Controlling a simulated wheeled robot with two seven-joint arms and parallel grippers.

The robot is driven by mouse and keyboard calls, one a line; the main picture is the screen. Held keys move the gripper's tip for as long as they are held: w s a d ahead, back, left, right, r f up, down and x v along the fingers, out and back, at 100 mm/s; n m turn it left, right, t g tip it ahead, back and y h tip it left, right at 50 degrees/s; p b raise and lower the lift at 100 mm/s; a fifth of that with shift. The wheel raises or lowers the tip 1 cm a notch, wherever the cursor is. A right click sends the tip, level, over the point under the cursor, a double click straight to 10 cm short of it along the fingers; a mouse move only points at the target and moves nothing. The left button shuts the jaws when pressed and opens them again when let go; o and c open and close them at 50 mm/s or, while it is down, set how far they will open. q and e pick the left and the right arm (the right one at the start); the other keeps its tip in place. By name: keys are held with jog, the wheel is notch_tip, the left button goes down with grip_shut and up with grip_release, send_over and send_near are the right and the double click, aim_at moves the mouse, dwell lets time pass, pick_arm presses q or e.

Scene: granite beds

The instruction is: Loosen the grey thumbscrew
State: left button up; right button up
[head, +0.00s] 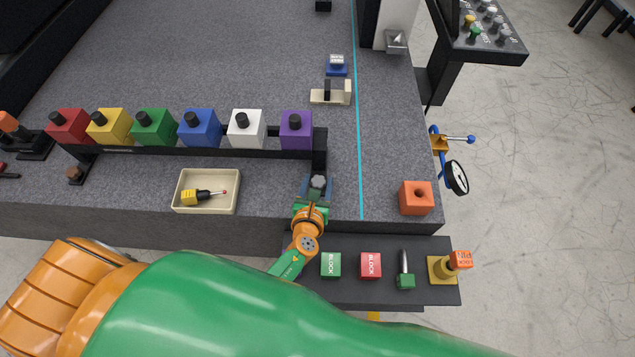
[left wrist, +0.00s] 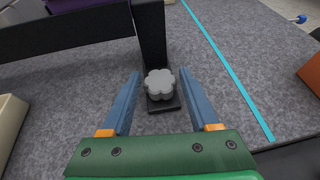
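The grey thumbscrew (head: 318,181) is a lobed knob at the near end of the black rail's right-hand upright. It also shows in the left wrist view (left wrist: 159,84), in front of the black bracket (left wrist: 152,40). My left gripper (head: 316,188) is open, with its blue fingers on either side of the thumbscrew. In the left wrist view the fingers (left wrist: 160,95) stand apart, with clear gaps between each finger and the knob, so neither seems to touch it. My right gripper is not in view.
A black rail (head: 210,152) carries several coloured blocks on the granite bed. A cream tray (head: 178,205) with a yellow probe lies left of my gripper. An orange block (head: 416,198) stands right of the cyan line. A dark shelf (head: 436,297) holds small blocks in front.

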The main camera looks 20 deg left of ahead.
pick_arm(q)
jog(key=shift+o, duration=0.5)
